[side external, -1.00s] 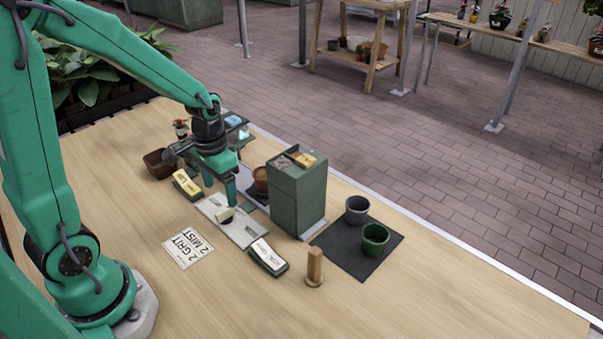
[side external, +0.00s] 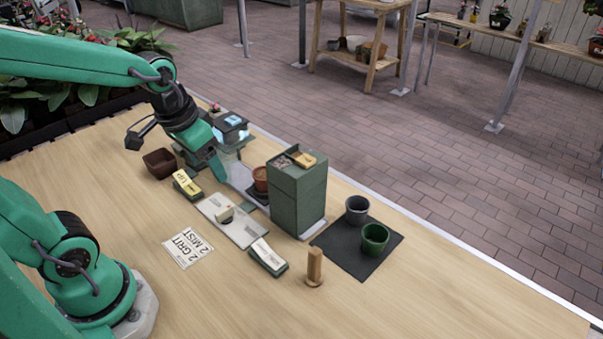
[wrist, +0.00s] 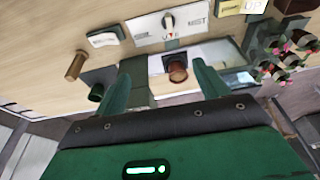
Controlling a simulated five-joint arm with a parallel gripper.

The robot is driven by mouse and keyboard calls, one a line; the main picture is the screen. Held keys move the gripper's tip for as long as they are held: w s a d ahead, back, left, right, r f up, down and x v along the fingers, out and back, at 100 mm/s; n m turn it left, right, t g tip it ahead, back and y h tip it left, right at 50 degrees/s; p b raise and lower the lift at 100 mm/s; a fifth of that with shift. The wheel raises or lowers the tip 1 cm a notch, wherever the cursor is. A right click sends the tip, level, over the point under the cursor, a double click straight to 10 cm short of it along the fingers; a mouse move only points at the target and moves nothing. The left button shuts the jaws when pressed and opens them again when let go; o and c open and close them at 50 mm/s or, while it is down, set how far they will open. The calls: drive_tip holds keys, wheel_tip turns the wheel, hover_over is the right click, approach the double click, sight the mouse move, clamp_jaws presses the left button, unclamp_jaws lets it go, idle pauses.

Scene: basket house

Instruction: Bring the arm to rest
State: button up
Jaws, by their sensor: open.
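My green gripper (side external: 217,162) is open and empty, raised above the back of the table. In the wrist view my gripper (wrist: 165,80) shows its two fingers spread apart with nothing held between them. A terracotta pot (wrist: 178,71) shows beyond the fingers, on a small dark base. In the side view this terracotta pot (side external: 260,179) stands left of the green box. A white panel (side external: 241,227) with a knob (side external: 226,214) lies on the table in front of my gripper.
A tall green box (side external: 297,195) stands right of my gripper. A dark mat (side external: 343,262) bears a grey pot (side external: 356,208) and a green pot (side external: 375,238). A brown bin (side external: 159,163), a wooden peg (side external: 315,266), and a "2 GRIT 2 MIST" card (side external: 188,248) are on the table.

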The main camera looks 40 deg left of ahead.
drive_tip(key=s+d+r+t, duration=0.2)
drive_tip(key=s+r, duration=0.3)
drive_tip(key=shift+r, duration=0.3)
